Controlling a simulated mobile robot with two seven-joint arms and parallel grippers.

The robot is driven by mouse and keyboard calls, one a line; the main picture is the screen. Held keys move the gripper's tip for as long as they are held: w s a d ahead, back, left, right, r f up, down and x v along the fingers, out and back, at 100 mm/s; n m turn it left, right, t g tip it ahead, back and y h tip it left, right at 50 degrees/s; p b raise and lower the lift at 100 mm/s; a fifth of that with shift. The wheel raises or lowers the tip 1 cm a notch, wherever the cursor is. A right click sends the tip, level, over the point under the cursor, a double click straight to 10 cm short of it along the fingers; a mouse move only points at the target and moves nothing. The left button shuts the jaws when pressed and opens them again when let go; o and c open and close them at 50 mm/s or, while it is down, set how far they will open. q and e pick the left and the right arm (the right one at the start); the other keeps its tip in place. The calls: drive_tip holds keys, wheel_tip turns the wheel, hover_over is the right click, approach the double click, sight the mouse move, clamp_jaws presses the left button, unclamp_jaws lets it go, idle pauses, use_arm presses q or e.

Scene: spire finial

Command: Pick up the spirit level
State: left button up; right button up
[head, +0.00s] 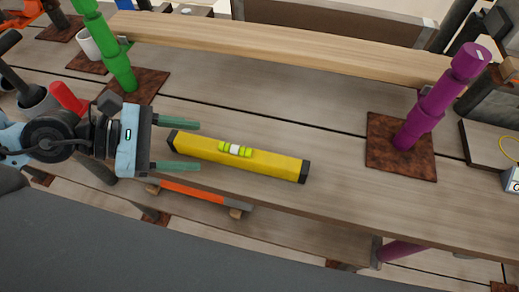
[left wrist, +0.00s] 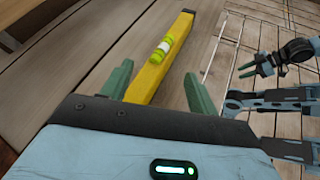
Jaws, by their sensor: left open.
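The spirit level (head: 270,162) is a yellow bar with black end caps and a bright green vial at its middle. It lies on the wooden table in the head view. My left gripper (head: 178,146) is open, its two green fingers at the level's left end. In the left wrist view the level (left wrist: 150,82) runs away from the camera, its near end between the fingertips of my left gripper (left wrist: 160,90), closer to the left finger. Contact cannot be told. My right gripper (left wrist: 260,66) shows at the right of the left wrist view, too small to tell open or shut.
A long wooden plank (head: 290,48) lies behind the level. A green post (head: 115,60) and a purple post (head: 435,105) stand on rusty plates. An orange bar (head: 195,191) lies below the table's front edge.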

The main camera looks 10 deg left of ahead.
sight(237, 156)
use_arm(q)
drive_tip(key=shift+w+a, duration=0.1)
use_arm(e)
drive_tip(key=shift+a+r, duration=0.1)
drive_tip(key=shift+r, duration=0.05)
use_arm(q)
drive_tip(key=shift+w+d+f+p, duration=0.2)
drive_tip(key=shift+d+f+p, duration=0.1)
drive_tip(key=shift+d, duration=0.2)
drive_tip(key=shift+w+d+f, duration=0.15)
drive_tip(key=shift+d, duration=0.25)
drive_tip(key=shift+d+f, duration=0.1)
drive_tip(key=shift+f, duration=0.05)
use_arm(e)
drive_tip(key=shift+s+r, duration=0.1)
drive_tip(key=shift+s, duration=0.3)
